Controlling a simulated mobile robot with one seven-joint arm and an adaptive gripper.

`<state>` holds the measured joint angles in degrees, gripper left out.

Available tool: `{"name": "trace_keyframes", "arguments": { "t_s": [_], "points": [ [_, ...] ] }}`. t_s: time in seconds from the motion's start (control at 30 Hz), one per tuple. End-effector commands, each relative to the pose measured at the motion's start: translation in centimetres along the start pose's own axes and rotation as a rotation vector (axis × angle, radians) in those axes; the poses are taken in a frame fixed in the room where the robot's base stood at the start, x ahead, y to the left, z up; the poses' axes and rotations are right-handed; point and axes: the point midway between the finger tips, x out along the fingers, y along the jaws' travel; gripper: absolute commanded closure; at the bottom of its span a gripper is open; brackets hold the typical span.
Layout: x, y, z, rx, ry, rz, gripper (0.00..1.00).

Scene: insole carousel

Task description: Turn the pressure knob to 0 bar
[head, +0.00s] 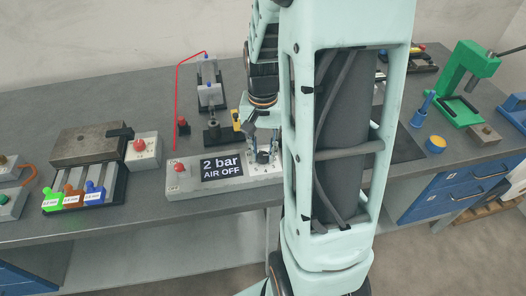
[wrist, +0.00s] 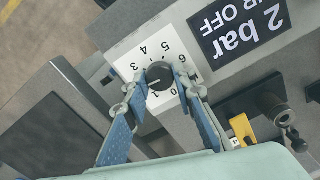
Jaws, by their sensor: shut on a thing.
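The black pressure knob (wrist: 158,74) sits on a white dial plate (wrist: 128,64) with printed numbers. Among them 0, 1, 4, 5 and 6 can be read; the left finger hides part of the scale. A pale pointer mark on the knob faces the lower left in the wrist view. My gripper (wrist: 158,80) is shut on the knob, one finger on each side. In the head view my gripper (head: 264,157) is at the right part of the grey control box (head: 235,186); the knob is hard to make out there. The display (head: 221,167) reads "2 bar AIR OFF".
A red button (head: 179,167) is on the left end of the box. A fixture with a yellow part (head: 236,120) stands close behind my gripper. A second red-button box (head: 141,150) is farther left. A green press (head: 462,80) stands at the right.

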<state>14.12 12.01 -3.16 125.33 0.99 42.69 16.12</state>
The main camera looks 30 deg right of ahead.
Motion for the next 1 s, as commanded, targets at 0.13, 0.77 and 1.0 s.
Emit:
{"name": "trace_keyframes", "arguments": {
  "t_s": [0.13,0.77,1.0],
  "points": [
    [-0.02,-0.01,-0.07,-0.137,0.002,-0.001,1.0],
    [-0.07,-0.03,-0.06,-0.737,0.002,0.001,1.0],
    [-0.09,-0.03,-0.05,-0.964,0.002,0.001,1.0]
  ]
}}
